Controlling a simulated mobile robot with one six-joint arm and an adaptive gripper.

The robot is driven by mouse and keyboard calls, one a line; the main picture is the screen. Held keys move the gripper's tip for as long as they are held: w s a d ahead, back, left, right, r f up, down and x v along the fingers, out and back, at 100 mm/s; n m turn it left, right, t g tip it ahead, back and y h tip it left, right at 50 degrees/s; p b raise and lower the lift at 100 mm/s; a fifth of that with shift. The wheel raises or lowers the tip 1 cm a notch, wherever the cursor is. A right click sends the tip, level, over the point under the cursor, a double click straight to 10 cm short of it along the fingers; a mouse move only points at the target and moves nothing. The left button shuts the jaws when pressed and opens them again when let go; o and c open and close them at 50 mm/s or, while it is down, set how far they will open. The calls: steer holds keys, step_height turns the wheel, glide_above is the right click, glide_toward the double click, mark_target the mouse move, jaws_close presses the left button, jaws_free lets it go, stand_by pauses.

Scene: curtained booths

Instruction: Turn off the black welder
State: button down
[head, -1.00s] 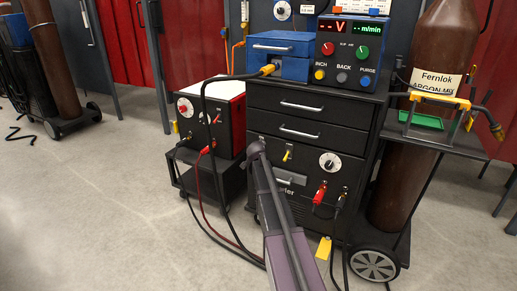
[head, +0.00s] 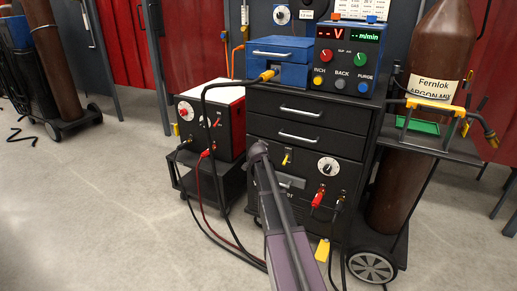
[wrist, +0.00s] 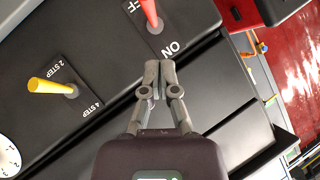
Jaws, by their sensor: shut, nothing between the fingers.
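The black welder (head: 345,178) is the black front below the drawers in the head view, with a white dial (head: 328,167), a yellow toggle (head: 287,157) and cable plugs. In the wrist view its red power lever (wrist: 149,12) stands at the top edge beside a plate marked ON, with OFF partly cut off. The yellow toggle also shows there (wrist: 50,86). My gripper (wrist: 160,72) is shut and empty, its tips just below the red lever in the picture, apparently apart from it. In the head view my gripper (head: 257,150) hides the lever.
A red-and-black unit (head: 212,120) on a low cart stands left, with cables hanging in front. A blue box (head: 280,62) and a display panel (head: 347,60) sit on top. A brown gas cylinder (head: 437,50) and torch holder stand right. Floor at front left is clear.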

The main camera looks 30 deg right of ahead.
steer(key=f+p+v, duration=0.1)
steer(key=p+v, duration=0.1)
steer(key=v, duration=0.8)
steer(key=s+f+p+v, duration=0.1)
steer(key=p+v, duration=0.1)
steer(key=v, duration=0.8)
steer(key=shift+a+f+p, duration=0.35)
steer(key=shift+a, duration=0.1)
steer(key=shift+s, duration=0.15)
steer(key=s+a+f+n+g+y, duration=0.3)
steer(key=s+a+f+n+g, duration=0.3)
steer(key=s+a, duration=0.4)
steer(key=s+a+f+n+g+y, duration=0.3)
steer(key=s+a+f+n+g, duration=0.3)
steer(key=s+a, duration=0.45)
step_height(320, 180, up, 33)
steer(key=n+p, duration=0.1)
steer(key=p, duration=3)
steer(key=shift+w+f+p, duration=0.2)
steer(key=shift+w+p, duration=0.1)
steer(key=shift+w, duration=0.15)
